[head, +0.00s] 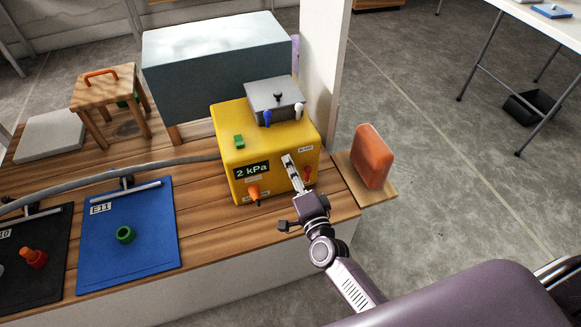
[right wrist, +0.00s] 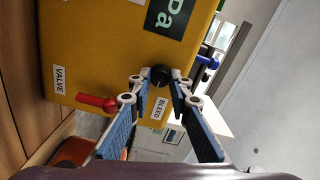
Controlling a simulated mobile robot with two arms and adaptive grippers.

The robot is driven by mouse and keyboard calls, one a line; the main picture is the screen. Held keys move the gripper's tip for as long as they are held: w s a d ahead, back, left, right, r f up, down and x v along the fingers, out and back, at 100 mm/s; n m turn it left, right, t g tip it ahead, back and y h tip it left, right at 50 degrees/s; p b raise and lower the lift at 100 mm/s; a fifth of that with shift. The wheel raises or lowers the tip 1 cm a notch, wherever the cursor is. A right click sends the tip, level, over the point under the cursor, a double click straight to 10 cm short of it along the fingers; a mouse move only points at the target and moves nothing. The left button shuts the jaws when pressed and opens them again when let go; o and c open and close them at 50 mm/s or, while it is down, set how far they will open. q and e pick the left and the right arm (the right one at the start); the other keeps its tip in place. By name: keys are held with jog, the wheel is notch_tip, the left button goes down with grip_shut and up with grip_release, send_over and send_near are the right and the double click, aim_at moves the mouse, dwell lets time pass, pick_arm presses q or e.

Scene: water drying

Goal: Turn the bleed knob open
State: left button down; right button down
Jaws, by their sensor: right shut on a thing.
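The yellow box (head: 262,150) stands on the wooden deck and its display reads 2 kPa. In the right wrist view, the black bleed knob (right wrist: 160,75) sticks out of the yellow face (right wrist: 98,50) near the BLEED label (right wrist: 159,108). My right gripper (head: 287,159) reaches the front of the box. In the right wrist view its fingertips (right wrist: 159,79) are shut on the knob, one on each side. In the head view the fingers hide the knob. My left gripper is not in view.
A red lever (right wrist: 97,102) sits close to the fingers, by the VALVE label (right wrist: 59,80). An orange fitting (head: 254,192) is low on the box front. A grey hose (head: 150,167) runs left from the box. An orange block (head: 370,157) stands to the right.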

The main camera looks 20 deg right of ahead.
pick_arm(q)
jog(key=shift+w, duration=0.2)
pick_arm(e)
jog(key=c, duration=1.8)
grip_release()
jog(key=shift+o, duration=0.2)
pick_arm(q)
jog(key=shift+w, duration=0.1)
pick_arm(e)
jog(key=s, duration=1.2)
jog(key=shift+d, duration=0.25)
